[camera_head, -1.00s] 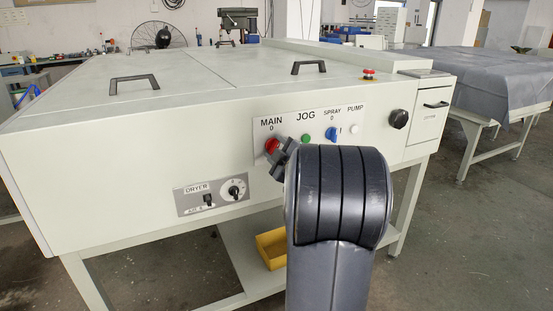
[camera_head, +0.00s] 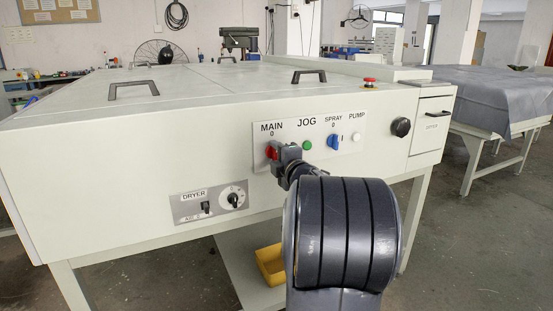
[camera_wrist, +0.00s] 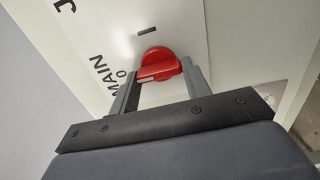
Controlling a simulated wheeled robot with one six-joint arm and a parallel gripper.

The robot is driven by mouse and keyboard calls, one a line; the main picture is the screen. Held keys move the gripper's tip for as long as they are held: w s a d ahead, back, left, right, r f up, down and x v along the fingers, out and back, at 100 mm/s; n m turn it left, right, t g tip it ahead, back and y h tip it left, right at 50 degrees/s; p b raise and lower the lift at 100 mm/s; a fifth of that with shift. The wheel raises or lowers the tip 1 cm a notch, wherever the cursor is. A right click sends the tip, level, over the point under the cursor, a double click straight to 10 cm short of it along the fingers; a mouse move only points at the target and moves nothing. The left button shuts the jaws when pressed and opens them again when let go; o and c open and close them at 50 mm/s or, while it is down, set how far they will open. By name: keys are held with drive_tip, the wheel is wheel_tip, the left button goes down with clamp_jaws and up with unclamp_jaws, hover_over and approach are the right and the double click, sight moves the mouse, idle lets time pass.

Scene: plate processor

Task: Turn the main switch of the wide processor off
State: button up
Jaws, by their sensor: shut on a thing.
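The wide processor (camera_head: 110,190) is a broad, pale cabinet on legs. Its front panel carries the red MAIN switch (camera_head: 271,152) under a "0" mark, partly hidden by my gripper (camera_head: 279,154) in the head view. In the wrist view the red MAIN switch (camera_wrist: 157,58) is a round knob with a raised bar. The two grey fingers of my gripper (camera_wrist: 159,76) stand on either side of that bar and are shut on it. The bar lies nearly crosswise between the fingers, slightly slanted. The "MAIN" and "0" lettering shows to its left there.
Right of MAIN are the green JOG button (camera_head: 307,146), blue SPRAY switch (camera_head: 333,142) and white PUMP button (camera_head: 355,137). The DRYER panel (camera_head: 222,194) is below left. A black knob (camera_head: 401,127) sits further right. A yellow bin (camera_head: 268,262) lies beneath.

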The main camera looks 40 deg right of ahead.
idle(0.3)
drive_tip(key=o, duration=1)
drive_tip(key=shift+p+v, duration=0.85)
drive_tip(key=shift+v, duration=4.55)
drive_tip(key=shift+w, duration=0.1)
